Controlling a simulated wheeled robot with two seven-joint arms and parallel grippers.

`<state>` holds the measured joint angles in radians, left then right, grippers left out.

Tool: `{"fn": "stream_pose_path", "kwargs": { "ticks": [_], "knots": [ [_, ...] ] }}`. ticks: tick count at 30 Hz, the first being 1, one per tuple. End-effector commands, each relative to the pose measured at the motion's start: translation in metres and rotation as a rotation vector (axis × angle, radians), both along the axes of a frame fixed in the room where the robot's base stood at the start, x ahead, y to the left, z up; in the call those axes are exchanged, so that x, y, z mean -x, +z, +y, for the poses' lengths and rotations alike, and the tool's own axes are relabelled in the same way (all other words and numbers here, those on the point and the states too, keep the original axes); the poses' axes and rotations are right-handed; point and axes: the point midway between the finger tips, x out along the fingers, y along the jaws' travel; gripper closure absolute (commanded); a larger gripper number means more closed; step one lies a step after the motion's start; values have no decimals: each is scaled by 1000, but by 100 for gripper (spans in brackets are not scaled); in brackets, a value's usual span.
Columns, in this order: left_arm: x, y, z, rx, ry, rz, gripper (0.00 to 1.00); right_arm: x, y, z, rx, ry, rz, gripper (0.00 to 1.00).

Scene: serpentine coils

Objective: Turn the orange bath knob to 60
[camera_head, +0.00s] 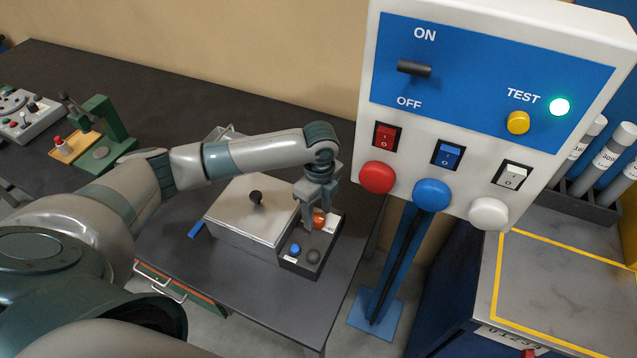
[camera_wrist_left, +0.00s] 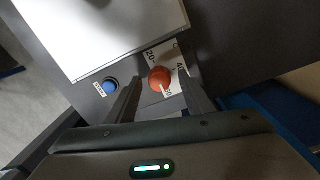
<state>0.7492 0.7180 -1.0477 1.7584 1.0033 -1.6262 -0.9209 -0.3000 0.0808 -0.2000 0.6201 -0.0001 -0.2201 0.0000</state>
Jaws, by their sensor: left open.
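The orange bath knob (camera_head: 319,219) sits on the dark control box (camera_head: 301,268) at the front of the metal bath (camera_head: 246,226). In the left wrist view the round knob (camera_wrist_left: 160,78) shows a pale mark on its lower right side. White scale labels beside it read 20 and 40, with another partly hidden number by the mark; I cannot read the exact setting. My left gripper (camera_head: 315,212) points down over the knob. Its fingers (camera_wrist_left: 158,84) stand open, one on each side of the knob. Whether they touch it is not clear. My right gripper is not in view.
The lidded bath stands close to my left gripper. A tall switch panel (camera_head: 490,60) stands to the right. A green press (camera_head: 103,130) is at the far left.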

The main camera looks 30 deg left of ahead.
Motion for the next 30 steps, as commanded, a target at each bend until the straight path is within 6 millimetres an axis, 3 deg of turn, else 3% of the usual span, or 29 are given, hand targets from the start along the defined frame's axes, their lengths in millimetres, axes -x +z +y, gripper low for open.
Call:
{"fn": "stream_pose_path", "kwargs": {
  "ticks": [8, 21, 30],
  "knots": [
    [-3, 36, 0, 1, -1, -5, 53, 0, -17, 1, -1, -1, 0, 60],
    [-6, 125, -1, 0, 0, -5, 53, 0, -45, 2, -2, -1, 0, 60],
    [-6, 161, -1, -1, -1, -1, 53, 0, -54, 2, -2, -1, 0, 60]
  ]
}}
